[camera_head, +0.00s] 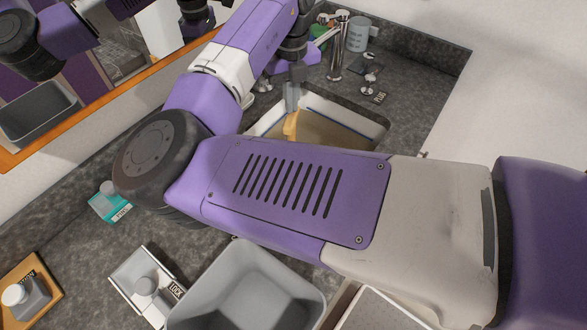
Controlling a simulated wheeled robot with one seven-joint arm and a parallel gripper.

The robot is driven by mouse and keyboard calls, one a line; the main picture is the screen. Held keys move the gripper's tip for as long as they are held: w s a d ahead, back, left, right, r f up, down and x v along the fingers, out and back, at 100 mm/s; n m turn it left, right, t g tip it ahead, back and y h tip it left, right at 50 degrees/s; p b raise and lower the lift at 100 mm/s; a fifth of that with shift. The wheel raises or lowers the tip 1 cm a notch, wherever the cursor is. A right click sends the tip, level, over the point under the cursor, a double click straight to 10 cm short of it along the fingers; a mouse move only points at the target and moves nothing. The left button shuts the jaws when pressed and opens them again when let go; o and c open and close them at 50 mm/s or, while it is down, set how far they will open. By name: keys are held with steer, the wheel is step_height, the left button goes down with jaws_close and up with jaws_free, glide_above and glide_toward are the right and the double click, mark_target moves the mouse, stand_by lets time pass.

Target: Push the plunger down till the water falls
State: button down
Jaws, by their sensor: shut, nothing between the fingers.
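My gripper (291,106) points down over the sink (368,127) at the upper middle, with its fingers shut and empty. An orange-yellow piece (291,126), apparently the plunger, shows right below the fingertips. The fingertips look very close to its top, but I cannot tell whether they touch it. Brownish water (328,132) fills the visible part of the basin. My arm crosses the picture and hides the near part of the sink and whatever is lower on the plunger.
A chrome faucet (337,50) and a grey cup (358,32) stand behind the sink. A "PLUG" label (379,97) lies to its right. An orange-framed mirror (110,97) is at left.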

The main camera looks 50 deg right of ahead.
mark_target(291, 116)
steer(key=shift+f, duration=0.2)
stand_by(0.5)
steer(key=shift+f+b, duration=1.45)
steer(key=shift+f, duration=0.95)
steer(key=shift+r, duration=0.2)
steer(key=shift+r+p, duration=2)
steer(key=shift+r, duration=0.35)
steer(key=shift+r, duration=0.1)
step_height(291, 116, up, 6)
steer(key=p, duration=0.4)
steer(key=shift+p, duration=0.3)
